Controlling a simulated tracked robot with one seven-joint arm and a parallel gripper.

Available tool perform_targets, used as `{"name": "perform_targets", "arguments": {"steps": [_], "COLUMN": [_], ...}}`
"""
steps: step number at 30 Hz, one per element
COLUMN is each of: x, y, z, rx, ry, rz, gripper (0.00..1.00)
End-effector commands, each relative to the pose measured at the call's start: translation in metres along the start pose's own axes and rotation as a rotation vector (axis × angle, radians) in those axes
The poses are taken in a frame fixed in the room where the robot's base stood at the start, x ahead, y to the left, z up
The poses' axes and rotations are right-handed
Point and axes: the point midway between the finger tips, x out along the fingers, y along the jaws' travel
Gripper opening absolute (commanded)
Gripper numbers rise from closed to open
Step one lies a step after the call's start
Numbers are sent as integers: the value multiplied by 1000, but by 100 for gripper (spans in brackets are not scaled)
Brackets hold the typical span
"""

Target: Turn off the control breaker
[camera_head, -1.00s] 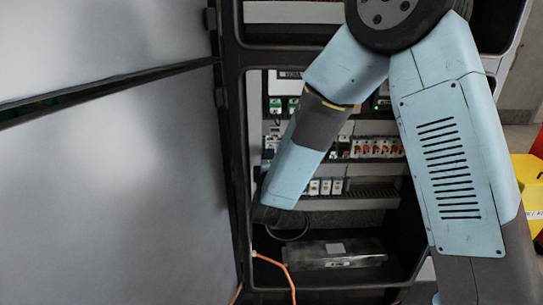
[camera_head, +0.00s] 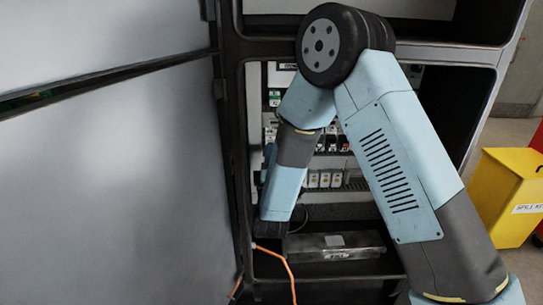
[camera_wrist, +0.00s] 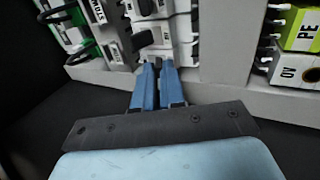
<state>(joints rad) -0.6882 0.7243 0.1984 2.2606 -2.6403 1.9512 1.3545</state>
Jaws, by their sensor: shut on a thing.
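In the wrist view my gripper (camera_wrist: 159,70) has its two blue fingers close together against the lower front of a white breaker (camera_wrist: 157,38). The fingers are shut on a small part of this breaker; their tips hide what exactly they grip. Black levers show on the white modules just above the fingertips. A label beside them is only partly readable, and I cannot read a name confirming the control breaker. In the head view my arm reaches into the open cabinet (camera_head: 232,150), and its links hide the gripper and this breaker.
The large grey cabinet door (camera_head: 110,200) stands open at left. An orange cable (camera_head: 288,268) and a metal box (camera_head: 335,248) are low in the cabinet. A yellow bin (camera_head: 500,195) stands at right.

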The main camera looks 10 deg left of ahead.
Motion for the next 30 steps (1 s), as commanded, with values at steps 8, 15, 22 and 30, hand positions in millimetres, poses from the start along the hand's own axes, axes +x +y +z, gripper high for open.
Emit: {"name": "perform_targets", "arguments": {"steps": [8,15,22,30], "x": [-1,0,-1,-26], "y": [-3,-2,-1,-1], "z": [1,0,0,-1], "rx": [-3,-2,-1,-2], "ry": [0,0,0,3], "rz": [-9,-6,-4,-6], "gripper": [12,35,35,35]}}
